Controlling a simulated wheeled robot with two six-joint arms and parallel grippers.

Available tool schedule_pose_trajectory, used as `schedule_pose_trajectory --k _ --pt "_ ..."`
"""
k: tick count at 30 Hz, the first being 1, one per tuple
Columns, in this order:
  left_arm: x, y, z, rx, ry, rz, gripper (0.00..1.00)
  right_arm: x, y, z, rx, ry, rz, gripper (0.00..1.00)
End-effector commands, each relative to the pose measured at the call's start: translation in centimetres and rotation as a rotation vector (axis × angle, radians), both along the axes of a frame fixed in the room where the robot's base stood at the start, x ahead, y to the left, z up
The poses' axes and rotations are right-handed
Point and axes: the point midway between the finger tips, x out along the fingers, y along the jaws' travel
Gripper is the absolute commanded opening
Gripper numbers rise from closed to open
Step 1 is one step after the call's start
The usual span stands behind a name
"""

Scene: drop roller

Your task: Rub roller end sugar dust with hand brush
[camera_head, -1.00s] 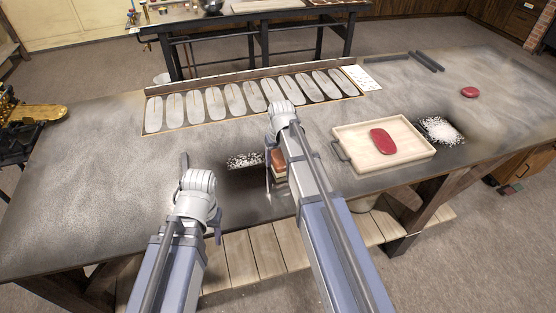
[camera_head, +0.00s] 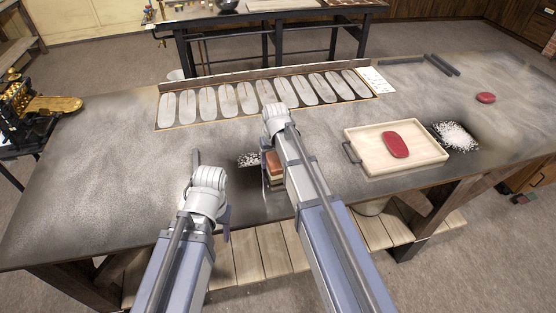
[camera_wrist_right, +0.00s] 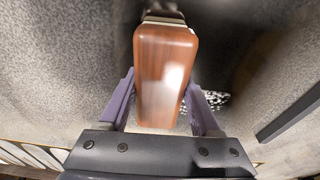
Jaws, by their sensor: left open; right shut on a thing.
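My right gripper (camera_wrist_right: 160,103) is shut on the hand brush (camera_wrist_right: 163,70), which has a smooth reddish-brown wooden body. In the head view the brush (camera_head: 273,166) shows beside my right forearm, low over or at the table's front part; I cannot tell whether it touches. My left gripper (camera_head: 212,195) is open and empty near the table's front edge, left of the brush. White sugar-like specks (camera_head: 248,160) lie on a dark patch just behind the brush, partly hidden. A brass machine with rollers (camera_head: 28,104) stands at the far left; its roller ends are too small to make out.
A wooden tray (camera_head: 430,157) holding a red oval block (camera_head: 396,145) stands at the right. A white heap (camera_head: 455,135) and another red block (camera_head: 486,97) lie beyond. A board of grey ovals (camera_head: 235,100) lies at the back. The table's left part (camera_head: 110,170) is clear.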

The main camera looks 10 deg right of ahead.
Motion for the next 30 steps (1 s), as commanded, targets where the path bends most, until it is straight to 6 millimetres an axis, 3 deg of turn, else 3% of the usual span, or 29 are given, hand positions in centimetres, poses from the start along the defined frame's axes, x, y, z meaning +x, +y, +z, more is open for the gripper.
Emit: schedule_pose_trajectory --k 4,16,27,28,29,30 --pt "0.0 0.0 0.1 0.000 0.000 0.000 0.55 0.0 1.4 0.1 0.001 0.002 0.002 0.13" --pt "0.0 0.0 0.0 0.000 0.000 0.000 0.55 0.0 2.3 0.0 -0.001 0.001 0.002 0.13" --pt "0.0 0.0 -0.2 0.000 0.000 0.000 0.55 0.0 5.0 -0.2 0.001 0.001 0.001 0.13" --pt "0.0 0.0 -0.2 0.000 0.000 0.000 0.55 0.0 5.1 -0.2 0.001 0.001 0.001 0.12" --pt "0.0 0.0 -0.2 0.000 0.000 0.000 0.55 0.0 5.1 -0.2 0.001 0.001 0.001 0.04" --pt "0.0 0.0 -0.2 0.000 0.000 0.000 0.55 0.0 5.1 -0.2 0.001 0.001 0.001 0.04"
